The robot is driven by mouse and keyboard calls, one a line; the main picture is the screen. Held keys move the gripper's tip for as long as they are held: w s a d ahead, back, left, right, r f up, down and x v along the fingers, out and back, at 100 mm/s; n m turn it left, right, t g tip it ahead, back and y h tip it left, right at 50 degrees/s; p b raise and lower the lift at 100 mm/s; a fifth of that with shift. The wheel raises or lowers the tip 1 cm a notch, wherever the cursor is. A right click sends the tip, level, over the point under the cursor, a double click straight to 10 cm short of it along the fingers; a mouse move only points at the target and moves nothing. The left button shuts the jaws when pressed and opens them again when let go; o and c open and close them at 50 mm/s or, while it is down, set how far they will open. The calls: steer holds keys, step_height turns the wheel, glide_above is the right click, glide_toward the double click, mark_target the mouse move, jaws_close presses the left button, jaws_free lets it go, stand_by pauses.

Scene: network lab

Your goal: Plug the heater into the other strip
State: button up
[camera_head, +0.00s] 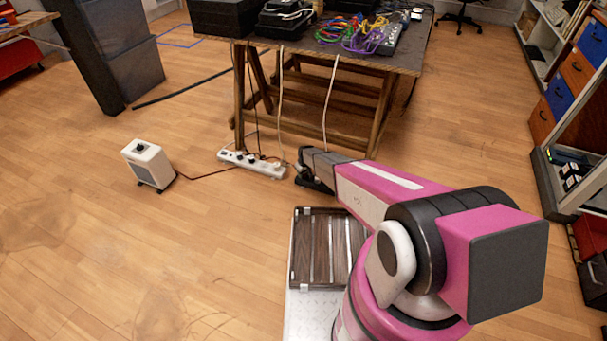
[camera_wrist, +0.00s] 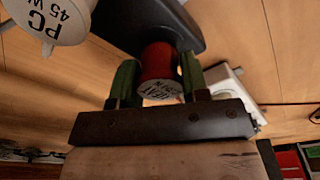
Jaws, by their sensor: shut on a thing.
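My gripper (camera_wrist: 159,62) has green fingers shut on a red plug (camera_wrist: 158,62) with a pale, lettered end; its lettering is not clearly readable. A dark object (camera_wrist: 175,18) lies just beyond the plug; I cannot tell whether they touch. A white plug marked "PC 45 W" (camera_wrist: 50,15) is at upper left in the wrist view. The white power strip (camera_head: 252,164) lies on the floor with several dark plugs in it. The small white heater (camera_head: 148,163) stands to its left, and a dark reddish cord (camera_head: 205,172) runs from it toward the strip.
A wooden trestle table (camera_head: 385,62) with coloured cables and dark boxes stands behind the strip, with pale cables hanging down. A slatted brown panel (camera_head: 322,248) lies near my arm. Shelves (camera_head: 575,150) line the right. The floor at left front is clear.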

steer(key=shift+f, duration=0.6)
stand_by(0.3)
steer(key=o, duration=1)
steer(key=shift+r, duration=0.15)
steer(key=r, duration=0.7)
steer(key=s+r, duration=0.1)
steer(key=r, duration=0.2)
steer(key=shift+d+r, duration=0.2)
steer(key=shift+d, duration=0.2)
steer(key=s+d+r+m, duration=0.2)
steer(key=s+d+r, duration=0.5)
steer(key=s+r, duration=0.4)
steer(key=s+d+r+m, duration=0.2)
steer(key=s+d+r, duration=0.6)
steer(key=s+r, duration=0.3)
steer(key=s+d+r+m+g, duration=0.1)
steer(key=s+d+r+m, duration=0.2)
steer(key=s+d+r, duration=0.4)
steer(key=shift+s+d+r+h, duration=0.15)
steer(key=shift+s+r, duration=0.5)
steer(key=shift+r, duration=1.05)
steer(key=shift+s+d+r+h, duration=0.1)
steer(key=shift+s+r, duration=0.6)
steer(key=shift+r, duration=0.95)
steer(key=shift+s+d+r+h, duration=0.15)
steer(key=shift+s+r, duration=0.5)
steer(key=shift+r, duration=1.05)
